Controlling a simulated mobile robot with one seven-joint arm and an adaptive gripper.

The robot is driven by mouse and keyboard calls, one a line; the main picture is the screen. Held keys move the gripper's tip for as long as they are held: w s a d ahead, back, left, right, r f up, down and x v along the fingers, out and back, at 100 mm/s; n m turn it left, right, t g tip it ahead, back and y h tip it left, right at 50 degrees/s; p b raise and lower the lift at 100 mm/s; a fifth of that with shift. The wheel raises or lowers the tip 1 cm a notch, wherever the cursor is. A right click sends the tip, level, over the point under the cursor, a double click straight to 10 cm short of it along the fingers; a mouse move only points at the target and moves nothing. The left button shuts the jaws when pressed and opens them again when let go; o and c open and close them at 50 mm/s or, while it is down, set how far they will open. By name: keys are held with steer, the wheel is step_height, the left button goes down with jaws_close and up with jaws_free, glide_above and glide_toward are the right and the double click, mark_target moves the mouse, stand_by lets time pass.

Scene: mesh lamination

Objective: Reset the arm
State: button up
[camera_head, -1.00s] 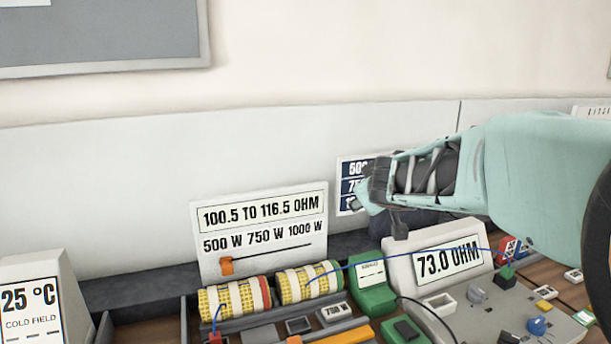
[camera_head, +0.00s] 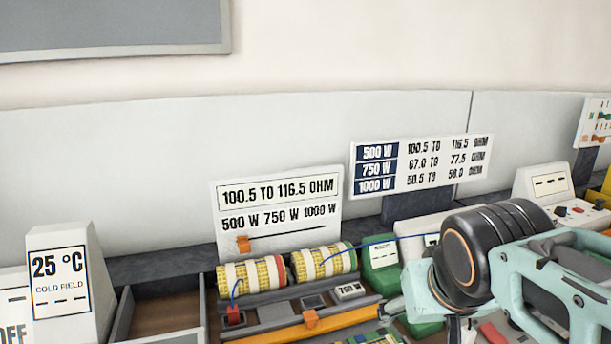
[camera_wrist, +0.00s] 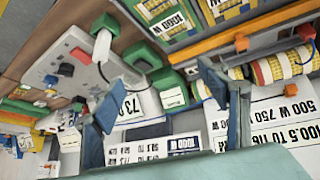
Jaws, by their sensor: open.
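My arm (camera_head: 530,275) reaches in from the lower right of the head view, a mint-green frame with a dark ringed joint. It hides part of the bench behind it. My gripper (camera_wrist: 158,97) shows in the wrist view with its two dark blue fingers spread apart and nothing between them. Behind the fingers are the grey meter box (camera_wrist: 85,60) with a 73.0 reading, partly covered by a finger, and white printed cards, which appear upside down.
Two yellow wound coils (camera_head: 325,261) lie behind an orange bar (camera_head: 335,322). A range sign (camera_head: 280,205) and a wattage sign (camera_head: 422,165) stand at the back. A 25 °C block (camera_head: 65,280) is left of an empty wooden compartment (camera_head: 165,312).

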steer(key=s+a+f+g+y+p, duration=0.1)
steer(key=s+a+f+p, duration=0.1)
steer(key=s+a, duration=0.45)
step_height(320, 180, up, 15)
steer(key=s+d+p, duration=0.1)
steer(key=p, duration=1.3)
steer(key=shift+d, duration=0.35)
